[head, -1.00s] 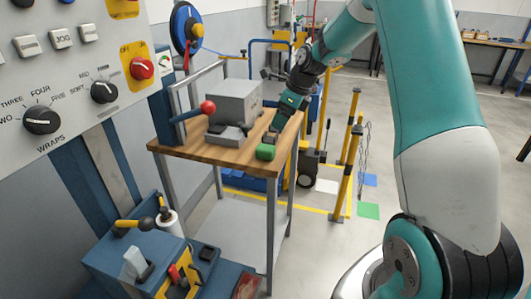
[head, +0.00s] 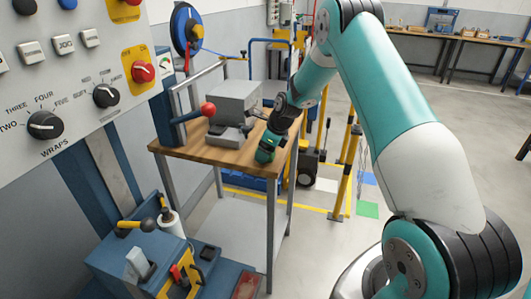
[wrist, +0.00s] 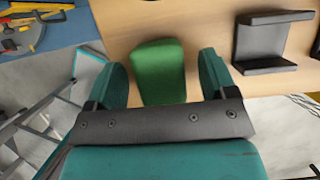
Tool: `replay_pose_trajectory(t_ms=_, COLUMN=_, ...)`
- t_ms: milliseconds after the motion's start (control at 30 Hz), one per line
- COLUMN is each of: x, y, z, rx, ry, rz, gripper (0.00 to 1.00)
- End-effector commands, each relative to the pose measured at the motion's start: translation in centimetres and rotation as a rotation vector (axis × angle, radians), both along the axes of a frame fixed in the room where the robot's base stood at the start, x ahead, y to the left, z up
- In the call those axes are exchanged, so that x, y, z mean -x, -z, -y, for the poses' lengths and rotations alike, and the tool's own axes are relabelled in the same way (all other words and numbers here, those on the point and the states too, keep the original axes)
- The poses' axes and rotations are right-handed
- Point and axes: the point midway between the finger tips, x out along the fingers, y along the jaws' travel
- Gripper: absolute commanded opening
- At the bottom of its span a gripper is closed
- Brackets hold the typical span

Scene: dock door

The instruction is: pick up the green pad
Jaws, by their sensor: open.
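The green pad (wrist: 158,70) is a small rounded block lying on the wooden tabletop. In the wrist view it sits between the two teal fingers of my gripper (wrist: 162,66), with a gap on each side. The near end of the pad comes close to my dark gripper body. In the head view my gripper (head: 266,149) points down at the table's front right corner and mostly covers the pad. The fingers are open and hold nothing.
The wooden table (head: 210,152) carries a grey machine (head: 235,102) with a red-knobbed lever (head: 207,109) left of my gripper. A dark bracket (wrist: 268,64) lies right of the pad. Yellow posts (head: 345,165) stand beyond the table. Open floor lies to the right.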

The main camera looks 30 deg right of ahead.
Motion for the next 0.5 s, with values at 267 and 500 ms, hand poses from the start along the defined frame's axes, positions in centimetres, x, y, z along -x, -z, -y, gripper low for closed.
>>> replay_pose_trajectory(t_ms=267, x=-0.01, y=-0.02, z=0.01, rx=0.0, ry=0.0, rz=0.0, gripper=0.5)
replay_pose_trajectory(t_ms=500, x=-0.01, y=-0.05, z=0.01, rx=-0.001, ry=0.0, rz=0.001, gripper=0.25)
